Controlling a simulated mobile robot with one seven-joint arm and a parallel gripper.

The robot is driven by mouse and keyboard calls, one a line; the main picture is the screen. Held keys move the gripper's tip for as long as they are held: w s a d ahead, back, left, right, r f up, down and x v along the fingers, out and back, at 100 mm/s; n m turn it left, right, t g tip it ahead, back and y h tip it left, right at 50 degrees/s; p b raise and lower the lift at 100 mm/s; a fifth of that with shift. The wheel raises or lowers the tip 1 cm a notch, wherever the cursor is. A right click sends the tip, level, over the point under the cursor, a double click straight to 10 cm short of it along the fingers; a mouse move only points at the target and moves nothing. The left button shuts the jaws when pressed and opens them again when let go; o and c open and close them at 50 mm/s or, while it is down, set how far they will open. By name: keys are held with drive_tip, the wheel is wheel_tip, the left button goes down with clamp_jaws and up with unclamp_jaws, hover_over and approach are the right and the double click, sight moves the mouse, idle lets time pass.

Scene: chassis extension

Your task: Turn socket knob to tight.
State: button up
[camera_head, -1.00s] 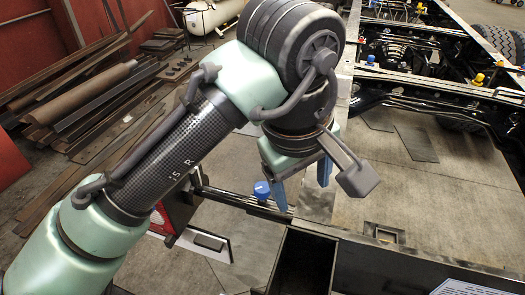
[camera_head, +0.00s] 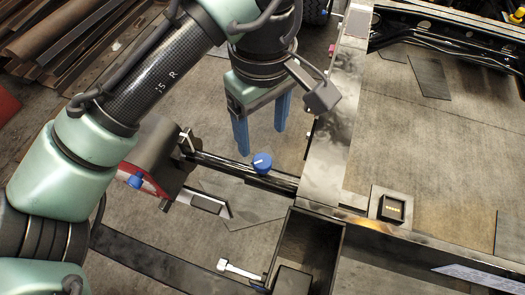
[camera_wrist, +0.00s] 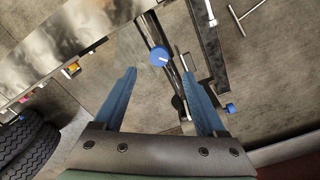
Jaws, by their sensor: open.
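The socket knob is a round blue knob (camera_head: 262,163) with a white mark on its top. It sits on a dark horizontal bar below my gripper in the head view. In the wrist view the knob (camera_wrist: 159,57) appears ahead, between the lines of the two fingers. My gripper (camera_head: 262,140) is open, with two blue fingers pointing down. The fingertips look above the knob and apart from it. In the wrist view my gripper (camera_wrist: 158,70) holds nothing between its fingers.
A second blue knob (camera_head: 135,180) sits to the left, near a red part. A metal chassis beam (camera_head: 333,140) runs at the right of the gripper. An open dark box (camera_head: 337,243) is below. A small square block (camera_head: 392,208) rests on the frame at right.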

sight(262, 161)
wheel_tip(262, 161, down, 8)
drive_tip(key=shift+w+f+b, duration=0.1)
drive_tip(key=shift+f+b, duration=0.05)
drive_tip(key=shift+b, duration=0.75)
clamp_jaws()
